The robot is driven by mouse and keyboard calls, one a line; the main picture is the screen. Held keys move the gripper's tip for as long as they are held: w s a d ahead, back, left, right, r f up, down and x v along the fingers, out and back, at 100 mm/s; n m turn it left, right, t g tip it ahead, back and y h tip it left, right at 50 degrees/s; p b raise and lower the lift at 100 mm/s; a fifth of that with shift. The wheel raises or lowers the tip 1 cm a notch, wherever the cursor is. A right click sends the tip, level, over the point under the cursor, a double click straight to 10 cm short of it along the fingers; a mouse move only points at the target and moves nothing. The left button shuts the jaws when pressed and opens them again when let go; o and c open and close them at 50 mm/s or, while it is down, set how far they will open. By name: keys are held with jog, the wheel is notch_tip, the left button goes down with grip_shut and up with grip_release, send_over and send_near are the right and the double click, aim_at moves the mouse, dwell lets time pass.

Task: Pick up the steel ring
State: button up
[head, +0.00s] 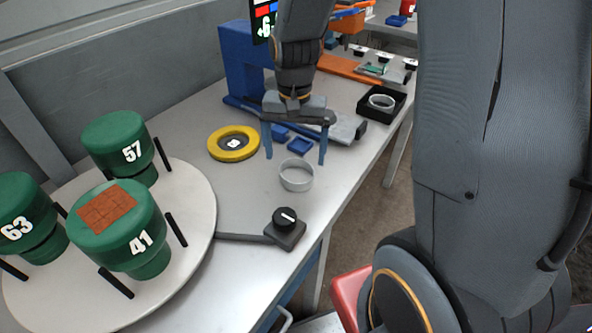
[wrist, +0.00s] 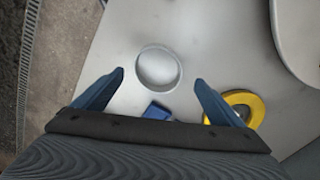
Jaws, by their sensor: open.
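The steel ring (head: 296,175) is a pale metal band lying flat on the grey table, just below my gripper in the head view. In the wrist view the ring (wrist: 159,68) lies between and a little beyond the two fingertips. My gripper (head: 294,160) is open and empty, pointing down above the table, with its blue fingers spread apart. In the wrist view the gripper (wrist: 158,78) has one finger on either side of the ring's width, not touching it as far as I can tell. A second similar ring (head: 382,101) sits in a black square tray (head: 401,97) farther back.
A yellow-rimmed disc (head: 216,147) lies left of my gripper. A black knob on a base (head: 285,228) stands near the front edge. A white turntable (head: 196,205) with green numbered cylinders (head: 117,137) is at left.

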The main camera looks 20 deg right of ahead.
jog(key=shift+d+f+p, duration=0.2)
jog(key=shift+f+p, duration=0.55)
jog(key=shift+f, duration=2)
jog(key=c, duration=1.2)
jog(key=shift+r, duration=0.1)
